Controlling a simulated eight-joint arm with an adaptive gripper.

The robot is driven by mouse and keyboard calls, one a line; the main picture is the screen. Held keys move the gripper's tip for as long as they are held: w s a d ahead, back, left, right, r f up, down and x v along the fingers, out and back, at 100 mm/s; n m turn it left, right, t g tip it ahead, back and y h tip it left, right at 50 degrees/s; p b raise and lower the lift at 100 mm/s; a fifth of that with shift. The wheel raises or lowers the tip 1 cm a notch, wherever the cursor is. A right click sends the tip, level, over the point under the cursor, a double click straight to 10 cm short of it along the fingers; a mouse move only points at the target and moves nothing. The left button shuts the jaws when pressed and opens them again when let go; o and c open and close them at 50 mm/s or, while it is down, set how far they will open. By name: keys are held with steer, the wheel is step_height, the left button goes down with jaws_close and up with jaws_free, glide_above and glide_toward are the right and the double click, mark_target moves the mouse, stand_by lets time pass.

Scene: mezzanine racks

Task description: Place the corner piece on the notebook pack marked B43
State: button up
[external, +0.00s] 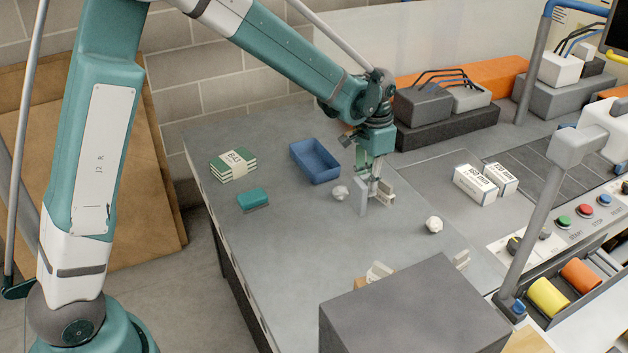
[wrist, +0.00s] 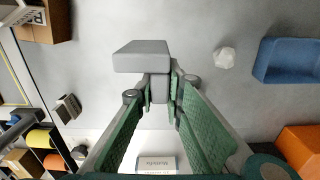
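The notebook pack marked B43 (external: 233,166) is a green stack with a pale band, lying at the back left of the grey table in the external view. My gripper (external: 372,190) points down over the middle of the table, to the right of the pack. A grey angular piece, which looks like the corner piece (external: 360,196), sits at its fingertips. In the wrist view the fingers (wrist: 161,90) close on the stem of this grey piece (wrist: 142,57), whose wide end sticks out ahead. Its height above the table is hard to tell.
Crumpled white balls (external: 434,224) lie near the gripper. White boxes (external: 475,184) stand to the right. A large grey box (external: 415,308) fills the front.

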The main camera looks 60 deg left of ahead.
steer(key=s+a+r+n+p, duration=0.1)
steer(key=s+a+n, duration=0.1)
steer(key=a, duration=0.5)
steer(key=s+a+n, duration=0.2)
steer(key=a+n, duration=0.1)
steer(key=a, duration=0.4)
step_height(320, 180, up, 4)
steer(key=n+p, duration=0.4)
steer(key=n, duration=0.9)
glide_above(221, 156)
steer(key=shift+r, duration=0.1)
step_height(221, 156, down, 6)
steer(key=shift+f+p, duration=0.4)
steer(key=shift+f, duration=1.65)
